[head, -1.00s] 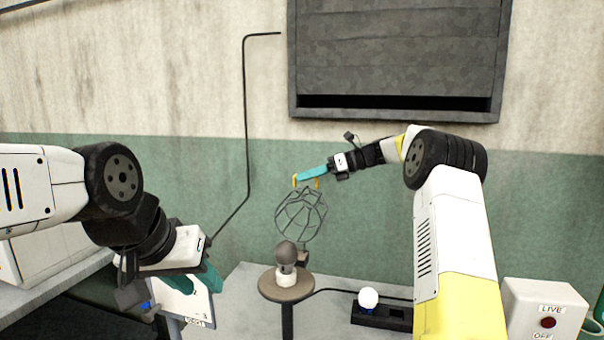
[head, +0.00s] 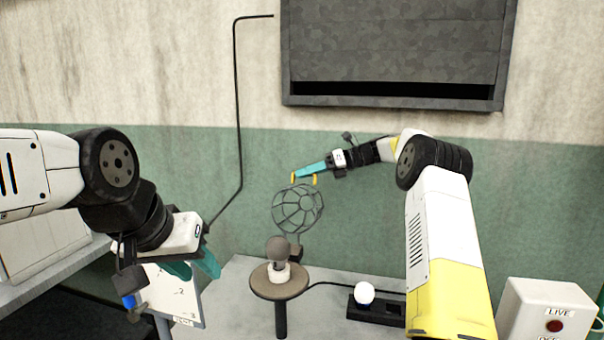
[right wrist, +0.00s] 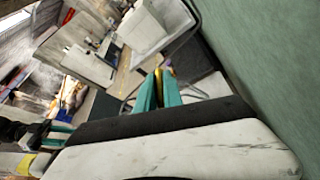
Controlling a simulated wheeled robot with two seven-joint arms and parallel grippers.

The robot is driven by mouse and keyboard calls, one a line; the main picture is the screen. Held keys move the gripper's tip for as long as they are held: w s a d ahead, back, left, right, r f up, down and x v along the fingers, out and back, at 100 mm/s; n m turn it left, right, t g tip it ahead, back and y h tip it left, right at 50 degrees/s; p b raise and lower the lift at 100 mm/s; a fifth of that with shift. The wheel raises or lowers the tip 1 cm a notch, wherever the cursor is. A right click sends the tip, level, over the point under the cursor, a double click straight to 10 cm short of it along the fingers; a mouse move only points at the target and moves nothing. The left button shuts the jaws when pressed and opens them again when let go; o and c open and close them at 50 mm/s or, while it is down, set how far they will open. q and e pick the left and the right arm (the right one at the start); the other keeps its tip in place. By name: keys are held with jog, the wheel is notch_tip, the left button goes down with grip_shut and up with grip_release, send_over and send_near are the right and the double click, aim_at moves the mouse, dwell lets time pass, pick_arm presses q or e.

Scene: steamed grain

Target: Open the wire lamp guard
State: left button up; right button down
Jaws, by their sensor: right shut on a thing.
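The dark wire lamp guard (head: 298,209) stands above and behind the lamp in the head view, swung up off it. The grey bulb (head: 278,249) sits uncovered in a white socket on a round brown stand (head: 279,284). My left gripper (head: 196,268) is left of the stand, fingers apart, apparently empty, in front of a white numbered board.
A white bulb (head: 365,294) sits in a black holder (head: 376,311) right of the stand, with a black cable behind. A LIVE/OFF switch box (head: 548,310) is at the right. The numbered board (head: 176,300) is at the left. A dark shuttered panel (head: 395,50) hangs above.

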jog(key=c, duration=1.5)
grip_release()
jog(key=shift+s+a+f, duration=0.1)
jog(key=shift+a, duration=0.1)
jog(key=shift+d, duration=0.15)
jog(key=shift+d+r, duration=0.2)
jog(key=shift+d, duration=0.15)
jog(key=v, duration=0.7)
